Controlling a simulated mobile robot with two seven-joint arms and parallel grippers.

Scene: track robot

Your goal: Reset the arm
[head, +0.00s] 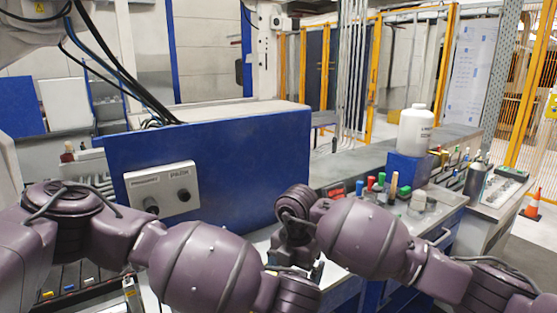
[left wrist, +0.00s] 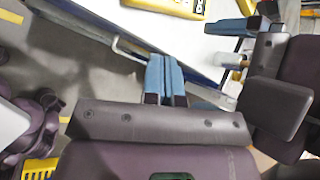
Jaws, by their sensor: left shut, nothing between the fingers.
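My left arm (head: 200,265) comes in from the left in the head view and crosses the lower middle; its gripper is hidden there. In the left wrist view my left gripper (left wrist: 165,80) has its two blue fingers pressed together with nothing between them. My right arm (head: 365,240) comes in from the right and bends close beside the left arm. In the left wrist view my right gripper (left wrist: 218,60) is at the right, its blue fingers spread apart. I cannot tell whether anything lies between them.
A blue box with a grey control panel (head: 160,190) stands close behind the arms. To the right, a workbench holds a white bottle (head: 416,130) on a blue block, several coloured-capped items and a dark cylinder (head: 477,178).

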